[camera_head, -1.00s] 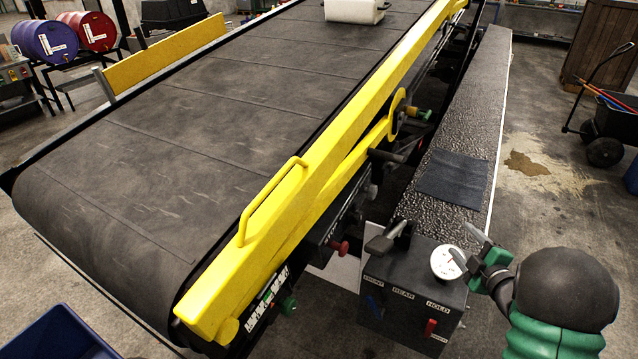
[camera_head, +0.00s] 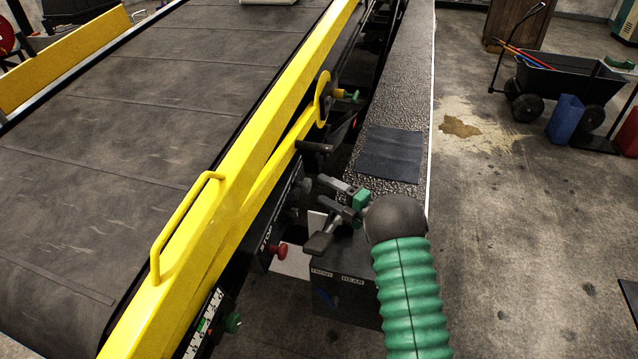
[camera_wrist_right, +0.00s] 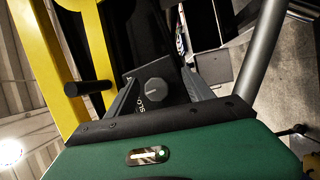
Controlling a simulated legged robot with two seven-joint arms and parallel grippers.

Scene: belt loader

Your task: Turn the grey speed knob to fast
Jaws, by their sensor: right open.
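The grey speed knob (camera_head: 305,186) sits on the dark side panel of the belt loader, above the red stop button. In the right wrist view the round grey knob (camera_wrist_right: 155,91) faces the camera between my two fingers, with a partly hidden white label beside it. Its pointer setting cannot be read. My right gripper (camera_head: 329,194) is open and empty, its fingers pointing left towards the knob. They look close to it, but I cannot tell whether they touch. My left gripper is not in view.
A red stop button (camera_head: 279,251) and a grey lever handle (camera_head: 321,242) are close below the gripper. A yellow rail (camera_head: 225,205) runs along the belt (camera_head: 170,110). A black peg (camera_head: 314,147) sticks out above. A control box (camera_head: 340,290) stands below my right arm.

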